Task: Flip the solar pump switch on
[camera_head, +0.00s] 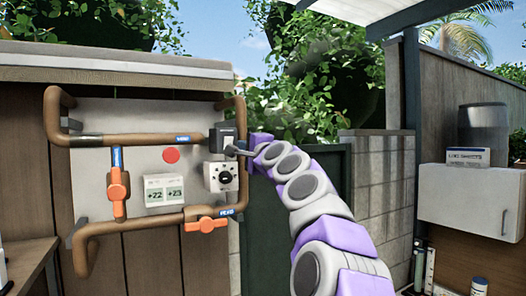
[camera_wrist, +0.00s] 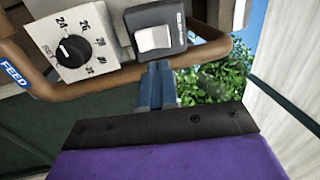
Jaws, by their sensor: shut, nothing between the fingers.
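The switch is a dark box (camera_head: 217,134) at the upper right of the grey panel. In the wrist view the dark box (camera_wrist: 177,25) carries a white rocker (camera_wrist: 153,38); I cannot tell its on or off position. Lettering on the box is too small to read. My gripper (camera_head: 233,150) is at the box's lower right in the head view. In the wrist view my gripper (camera_wrist: 157,66) is shut and empty, its blue-grey fingertips just below the box and rocker. I cannot tell whether they touch it.
A white dial (camera_head: 221,177) sits below the switch; it also shows in the wrist view (camera_wrist: 72,48). Copper pipes (camera_head: 130,139) frame the panel, with orange valve handles (camera_head: 118,192), a red disc (camera_head: 171,155) and a +22/+23 display (camera_head: 164,190). A white cabinet (camera_head: 470,200) stands at right.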

